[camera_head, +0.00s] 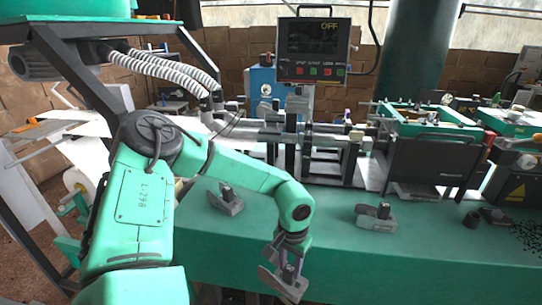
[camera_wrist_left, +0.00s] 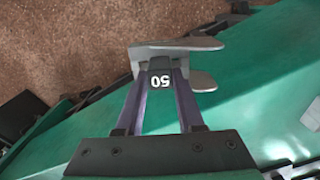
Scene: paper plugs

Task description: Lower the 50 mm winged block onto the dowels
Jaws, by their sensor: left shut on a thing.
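The 50 mm winged block (camera_wrist_left: 160,64) is grey with a dark face that reads "50", upside down in the left wrist view. Its two flat wings stick out to the right there. My left gripper (camera_wrist_left: 161,90) is shut on it, one finger on each side of the dark part. In the head view the block (camera_head: 284,286) hangs low at the bottom centre under my left gripper (camera_head: 289,268), in front of the green bench. I cannot make out the dowels in either view. My right gripper is not in view.
Two similar grey winged blocks stand on the green bench (camera_head: 450,245): one left of centre (camera_head: 227,202), one right of centre (camera_head: 376,217). A dark small part (camera_head: 490,218) lies at the right. Behind are a machine with grey rails (camera_head: 320,140) and a screen (camera_head: 313,38).

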